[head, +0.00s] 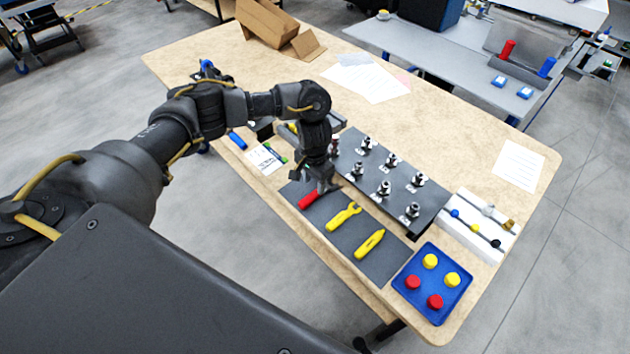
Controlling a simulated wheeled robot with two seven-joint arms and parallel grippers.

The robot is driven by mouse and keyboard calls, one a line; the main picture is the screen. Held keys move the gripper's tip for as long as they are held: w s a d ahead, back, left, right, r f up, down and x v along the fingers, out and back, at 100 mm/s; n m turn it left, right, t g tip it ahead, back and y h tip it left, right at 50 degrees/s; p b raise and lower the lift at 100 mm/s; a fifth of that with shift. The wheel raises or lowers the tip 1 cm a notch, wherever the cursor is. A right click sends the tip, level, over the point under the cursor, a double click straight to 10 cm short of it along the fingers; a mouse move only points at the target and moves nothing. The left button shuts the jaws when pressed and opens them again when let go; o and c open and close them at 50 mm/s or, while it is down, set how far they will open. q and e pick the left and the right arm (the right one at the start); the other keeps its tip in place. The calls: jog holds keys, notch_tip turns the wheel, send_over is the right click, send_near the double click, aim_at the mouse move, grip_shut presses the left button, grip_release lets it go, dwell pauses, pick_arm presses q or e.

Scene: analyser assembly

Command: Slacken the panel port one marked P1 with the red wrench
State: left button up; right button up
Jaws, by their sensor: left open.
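The red wrench (308,200) lies at the left end of a dark grey mat (330,228). My left gripper (325,186) points down at the upper right end of the red wrench and hides that end. It is open; whether its fingers are around the wrench or just above it I cannot tell. The dark panel (399,192) lies behind the mat and carries several metal ports in two rows. Its small white labels are too small to read, so I cannot tell which port is P1. My arm hides the panel's left end. My right gripper is not in view.
A yellow wrench (344,216) and another yellow tool (370,244) lie on the mat. A blue tray (412,307) with red and yellow caps stands at the front right. A white rack (464,238) stands right of the panel. The back of the wooden table (440,115) is mostly clear.

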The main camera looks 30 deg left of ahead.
aim_at(314, 193)
pick_arm(q)
jog(key=shift+s+f+b, duration=0.1)
jog(key=shift+f+b, duration=0.85)
jog(key=shift+d+f, duration=0.1)
jog(key=shift+f, duration=0.1)
jog(key=shift+f+b, duration=0.4)
jog(key=shift+f, duration=1)
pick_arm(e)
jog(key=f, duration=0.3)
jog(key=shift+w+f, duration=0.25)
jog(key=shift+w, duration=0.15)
pick_arm(q)
jog(key=shift+c, duration=0.4)
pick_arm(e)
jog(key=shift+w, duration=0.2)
pick_arm(q)
jog(key=shift+c, duration=1.3)
grip_shut()
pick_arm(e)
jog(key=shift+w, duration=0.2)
pick_arm(q)
jog(key=shift+r, duration=0.1)
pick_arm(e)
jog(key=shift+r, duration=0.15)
